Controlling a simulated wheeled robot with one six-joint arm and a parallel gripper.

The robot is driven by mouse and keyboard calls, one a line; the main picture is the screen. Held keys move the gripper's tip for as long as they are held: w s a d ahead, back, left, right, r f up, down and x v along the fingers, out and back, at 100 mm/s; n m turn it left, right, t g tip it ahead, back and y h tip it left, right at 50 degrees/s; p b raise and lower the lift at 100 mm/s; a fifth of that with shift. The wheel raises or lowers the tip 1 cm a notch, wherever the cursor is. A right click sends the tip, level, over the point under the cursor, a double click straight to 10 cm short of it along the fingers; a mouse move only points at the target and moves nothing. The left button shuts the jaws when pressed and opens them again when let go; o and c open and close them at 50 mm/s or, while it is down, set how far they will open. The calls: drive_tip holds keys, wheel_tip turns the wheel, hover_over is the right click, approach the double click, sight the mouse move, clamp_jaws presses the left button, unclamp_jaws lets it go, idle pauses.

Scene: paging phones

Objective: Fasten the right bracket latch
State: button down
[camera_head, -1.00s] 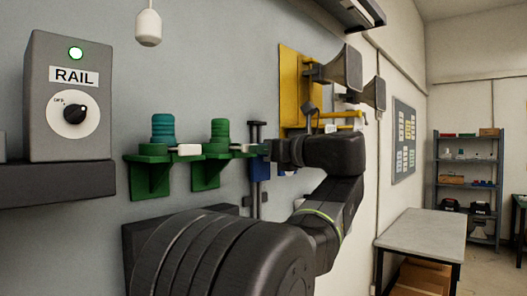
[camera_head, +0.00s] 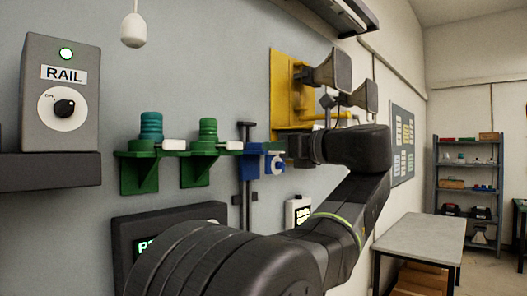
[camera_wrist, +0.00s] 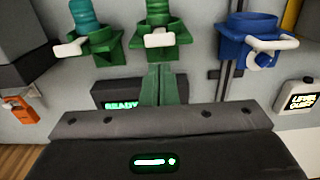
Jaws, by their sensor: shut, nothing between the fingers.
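Two green brackets (camera_head: 138,175) (camera_head: 197,172) hold ribbed teal and green cylinders on the wall, each with a white latch (camera_head: 174,145) (camera_head: 231,145) at its side. A blue bracket (camera_head: 250,164) is to their right, with a white latch or knob (camera_head: 277,165) at its front. In the wrist view the blue bracket (camera_wrist: 246,40) has a white bar (camera_wrist: 275,43) across its front and a rounded white loop below. My gripper (camera_wrist: 163,84) is shut and empty, below the middle green bracket (camera_wrist: 160,30) in that view. In the head view its fingertips are hard to make out.
A RAIL box (camera_head: 62,95) with a dial stands on a dark shelf at left. A yellow panel (camera_head: 290,85) with grey horns is at the right. A READY display (camera_wrist: 120,104) is below the brackets. A grey table (camera_head: 420,235) stands at right.

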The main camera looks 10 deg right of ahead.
drive_tip(key=v, duration=0.4)
drive_tip(key=shift+s+d+b, duration=0.15)
drive_tip(key=shift+d+b, duration=0.05)
drive_tip(key=shift+b, duration=0.1)
drive_tip(key=p, duration=0.2)
approach(236, 147)
drive_tip(key=x, duration=0.3)
drive_tip(key=shift+x, duration=0.75)
drive_tip(key=shift+s+d, duration=0.15)
drive_tip(key=shift+d, duration=0.05)
drive_tip(key=shift+a, duration=0.1)
